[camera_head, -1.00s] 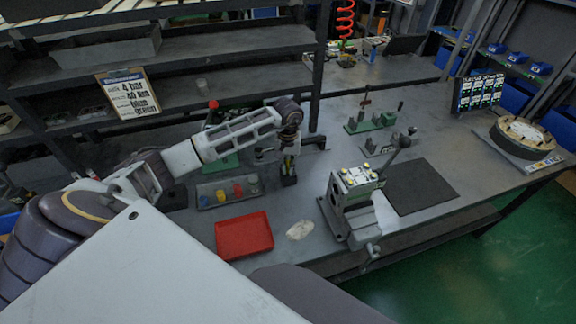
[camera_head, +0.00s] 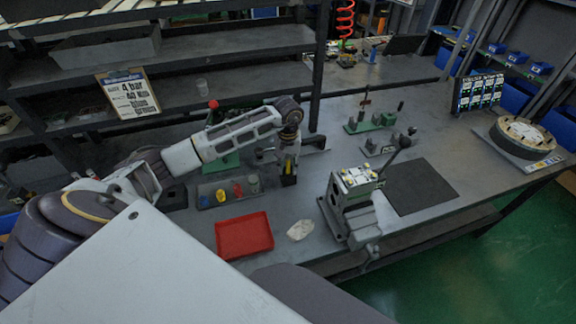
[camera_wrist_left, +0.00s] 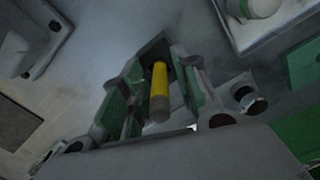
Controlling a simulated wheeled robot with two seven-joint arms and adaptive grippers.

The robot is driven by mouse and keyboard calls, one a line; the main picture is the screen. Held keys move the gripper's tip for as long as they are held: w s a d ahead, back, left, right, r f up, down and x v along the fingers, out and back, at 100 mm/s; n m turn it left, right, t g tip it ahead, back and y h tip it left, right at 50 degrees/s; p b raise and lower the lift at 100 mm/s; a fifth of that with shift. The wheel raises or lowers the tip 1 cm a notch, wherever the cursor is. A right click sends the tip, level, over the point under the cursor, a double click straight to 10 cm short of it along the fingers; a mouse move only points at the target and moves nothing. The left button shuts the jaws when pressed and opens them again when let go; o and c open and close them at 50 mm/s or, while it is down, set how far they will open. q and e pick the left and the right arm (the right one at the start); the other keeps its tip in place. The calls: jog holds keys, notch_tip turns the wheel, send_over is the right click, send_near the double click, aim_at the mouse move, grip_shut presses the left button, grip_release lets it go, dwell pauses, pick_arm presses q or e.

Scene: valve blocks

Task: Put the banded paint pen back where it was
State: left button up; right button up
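The paint pen (camera_wrist_left: 159,80) is yellow with a grey-brown near end. In the left wrist view it stands between the fingers of my left gripper (camera_wrist_left: 158,92), with its far end at a dark square holder. Its exact depth in the holder is hidden. Gaps show between the pen and the green-padded fingers, so the gripper looks open around it. In the head view my left gripper (camera_head: 289,164) points down over the black holder (camera_head: 288,181), with a bit of yellow showing below it. My right gripper is not in view.
A grey tray with coloured caps (camera_head: 228,190) and a red tray (camera_head: 244,236) lie left of the holder. A crumpled pale cloth (camera_head: 300,230) lies in front. A valve block on a vise (camera_head: 352,205) stands to the right, beside a dark mat (camera_head: 421,187).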

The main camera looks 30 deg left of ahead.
pick_arm(q)
notch_tip(320, 180, up, 10)
jog(key=shift+b, duration=0.45)
jog(key=shift+r, duration=0.85)
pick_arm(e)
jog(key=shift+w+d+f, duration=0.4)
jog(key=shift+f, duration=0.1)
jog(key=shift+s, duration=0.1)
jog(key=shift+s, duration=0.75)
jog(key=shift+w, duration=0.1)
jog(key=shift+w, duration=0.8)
